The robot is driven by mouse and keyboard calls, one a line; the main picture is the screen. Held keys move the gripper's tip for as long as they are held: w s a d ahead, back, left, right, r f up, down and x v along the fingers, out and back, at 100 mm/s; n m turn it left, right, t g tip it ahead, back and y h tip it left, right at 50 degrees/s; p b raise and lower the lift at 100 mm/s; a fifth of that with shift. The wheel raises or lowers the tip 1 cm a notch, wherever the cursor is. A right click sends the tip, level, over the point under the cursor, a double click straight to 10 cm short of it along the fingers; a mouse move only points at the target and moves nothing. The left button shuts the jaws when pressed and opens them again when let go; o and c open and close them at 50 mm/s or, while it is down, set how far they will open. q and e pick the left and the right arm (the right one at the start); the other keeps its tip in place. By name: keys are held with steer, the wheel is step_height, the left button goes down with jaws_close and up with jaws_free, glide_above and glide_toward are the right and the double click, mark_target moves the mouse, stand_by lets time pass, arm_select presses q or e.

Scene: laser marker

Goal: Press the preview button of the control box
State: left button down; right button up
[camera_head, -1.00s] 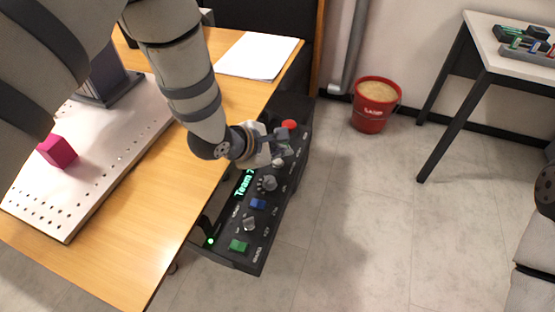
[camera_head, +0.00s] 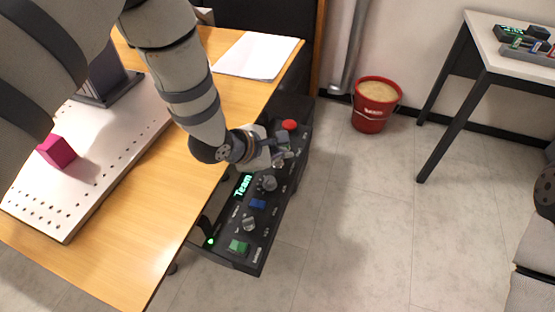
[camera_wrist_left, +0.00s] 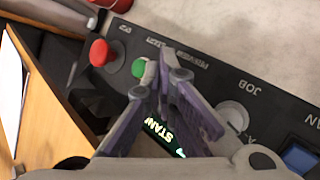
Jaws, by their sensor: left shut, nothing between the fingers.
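The black control box (camera_head: 226,258) is beside the wooden table's right edge, its panel facing up. Its blue button (camera_head: 257,203), dial (camera_head: 268,183) and red button (camera_head: 289,124) show in the head view. My left gripper (camera_head: 287,153) is shut and empty over the far part of the panel. In the left wrist view, its fingers (camera_wrist_left: 168,65) are in front of the panel by the preview label (camera_wrist_left: 191,57). A green button (camera_wrist_left: 140,67) is partly covered by a finger. I see no separate preview button. I cannot tell whether the fingertips touch the panel.
A white perforated plate (camera_head: 98,165) with a magenta cube (camera_head: 56,151) is on the wooden table (camera_head: 165,228). White paper (camera_head: 257,55) lies at its far end. A red bucket (camera_head: 371,117) stands on the floor.

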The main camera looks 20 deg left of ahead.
mark_target(279, 163)
arm_select(q)
steer(key=shift+f, duration=0.45)
arm_select(e)
steer(key=shift+s+f, duration=0.1)
arm_select(q)
steer(key=shift+r, duration=0.1)
stand_by(0.3)
steer(key=shift+r+p, duration=0.3)
steer(key=shift+r, duration=0.45)
arm_select(e)
steer(key=shift+w+r, duration=0.45)
arm_select(q)
steer(key=shift+r+p, duration=1)
steer(key=shift+r, duration=1.65)
steer(key=shift+f, duration=0.1)
arm_select(e)
steer(key=shift+w+r+t, duration=0.7)
steer(key=shift+w+r, duration=0.5)
steer(key=shift+w, duration=0.05)
